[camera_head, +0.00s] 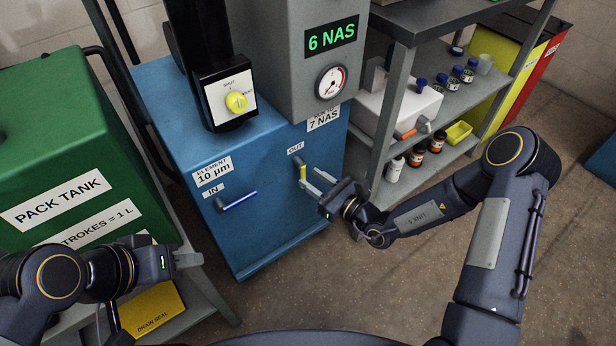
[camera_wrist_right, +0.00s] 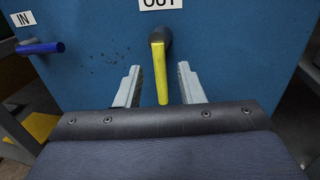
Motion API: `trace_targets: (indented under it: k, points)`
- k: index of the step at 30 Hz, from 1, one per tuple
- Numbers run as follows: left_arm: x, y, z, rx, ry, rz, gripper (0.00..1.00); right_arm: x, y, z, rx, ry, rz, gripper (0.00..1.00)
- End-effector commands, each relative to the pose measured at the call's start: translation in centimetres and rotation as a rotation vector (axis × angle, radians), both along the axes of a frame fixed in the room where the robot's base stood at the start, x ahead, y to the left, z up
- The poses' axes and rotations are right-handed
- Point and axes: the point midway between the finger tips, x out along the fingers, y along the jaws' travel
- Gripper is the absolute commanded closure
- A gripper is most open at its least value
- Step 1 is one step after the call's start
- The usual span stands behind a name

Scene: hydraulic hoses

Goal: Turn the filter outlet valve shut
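The filter outlet valve has a yellow lever (camera_head: 303,172) under the OUT label on the front of the blue filter unit (camera_head: 262,240). In the right wrist view the yellow lever (camera_wrist_right: 160,75) hangs downward from a dark hub. My right gripper (camera_head: 318,181) is open at the lever. In the wrist view its two fingers (camera_wrist_right: 158,86) stand on either side of the lever, with gaps on both sides. My left gripper (camera_head: 190,259) is at lower left, far from the valve; its finger opening is unclear.
A blue IN lever (camera_head: 238,201) sticks out sideways on the same panel, left of the outlet valve. A grey shelf (camera_head: 452,90) with bottles and jars stands at the right. The green pack tank (camera_head: 70,140) stands at the left. Floor in front of the unit is open.

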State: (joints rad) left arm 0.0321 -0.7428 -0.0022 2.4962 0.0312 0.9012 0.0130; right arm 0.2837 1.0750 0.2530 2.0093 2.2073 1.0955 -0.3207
Motion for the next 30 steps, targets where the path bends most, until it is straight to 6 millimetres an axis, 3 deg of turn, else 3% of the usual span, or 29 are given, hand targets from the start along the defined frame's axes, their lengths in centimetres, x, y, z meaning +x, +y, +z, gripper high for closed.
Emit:
trace_targets:
  k: [6, 15, 23, 30]
  points:
    - [0.0, 0.0, -0.6, 0.000, 0.000, 0.000, 0.64, 1.5, 1.7, 0.0, 0.000, 0.000, 0.001, 0.65]
    - [0.0, 0.0, -0.6, 0.000, 0.000, 0.000, 0.64, 1.8, 1.9, 0.0, 0.000, 0.000, 0.001, 0.65]
    - [0.0, 0.0, -0.6, 0.000, 0.000, 0.000, 0.64, 1.7, 1.9, 0.0, 0.000, 0.000, 0.001, 0.98]
    - [0.0, 0.0, -0.6, 0.000, 0.000, 0.000, 0.64, 1.7, 1.9, 0.0, -0.001, 0.001, 0.001, 1.00]
